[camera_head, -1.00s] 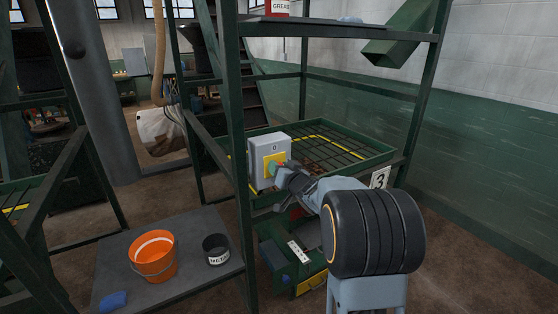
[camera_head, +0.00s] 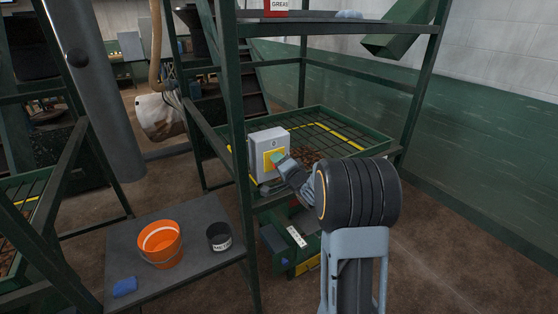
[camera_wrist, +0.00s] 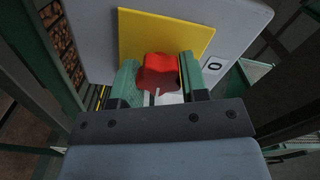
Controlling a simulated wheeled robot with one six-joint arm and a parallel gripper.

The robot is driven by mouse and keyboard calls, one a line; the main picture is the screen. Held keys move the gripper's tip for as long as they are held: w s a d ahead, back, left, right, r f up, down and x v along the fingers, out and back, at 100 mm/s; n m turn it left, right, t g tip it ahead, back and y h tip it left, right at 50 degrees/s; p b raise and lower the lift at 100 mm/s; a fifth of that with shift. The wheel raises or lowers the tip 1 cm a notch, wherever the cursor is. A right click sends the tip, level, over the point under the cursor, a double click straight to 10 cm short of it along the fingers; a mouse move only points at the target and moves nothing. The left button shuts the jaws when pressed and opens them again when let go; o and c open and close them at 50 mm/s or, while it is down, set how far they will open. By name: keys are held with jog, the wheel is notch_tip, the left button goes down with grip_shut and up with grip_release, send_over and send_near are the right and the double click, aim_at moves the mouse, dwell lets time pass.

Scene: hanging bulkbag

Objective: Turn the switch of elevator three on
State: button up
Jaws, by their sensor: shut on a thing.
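A grey switch box (camera_head: 266,143) with a yellow plate (camera_head: 272,160) stands at the front of the green elevator frame. In the wrist view the yellow plate (camera_wrist: 135,40) carries a red knob (camera_wrist: 158,72), and a small "O" label (camera_wrist: 214,65) sits on the grey box to its right. My gripper (camera_wrist: 160,85) has its green fingers on both sides of the red knob, shut on it. In the head view my gripper (camera_head: 281,162) reaches the box from the right, and the knob is mostly hidden. The "3" sign is not visible now.
Green posts (camera_head: 240,170) of the rack rise just left of the box. A grid tray (camera_head: 335,130) lies behind it. An orange bucket (camera_head: 160,244) and a dark can (camera_head: 219,237) stand on a low grey shelf (camera_head: 200,222) at left. Floor at right is open.

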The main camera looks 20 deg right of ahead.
jog(key=shift+m, duration=0.6)
jog(key=o, duration=0.9)
jog(key=s, duration=0.4)
jog(key=s+d+b, duration=0.1)
jog(key=s, duration=0.4)
jog(key=s+b, duration=0.1)
jog(key=s, duration=0.3)
jog(key=shift+s+d, duration=0.3)
jog(key=shift+s, duration=0.05)
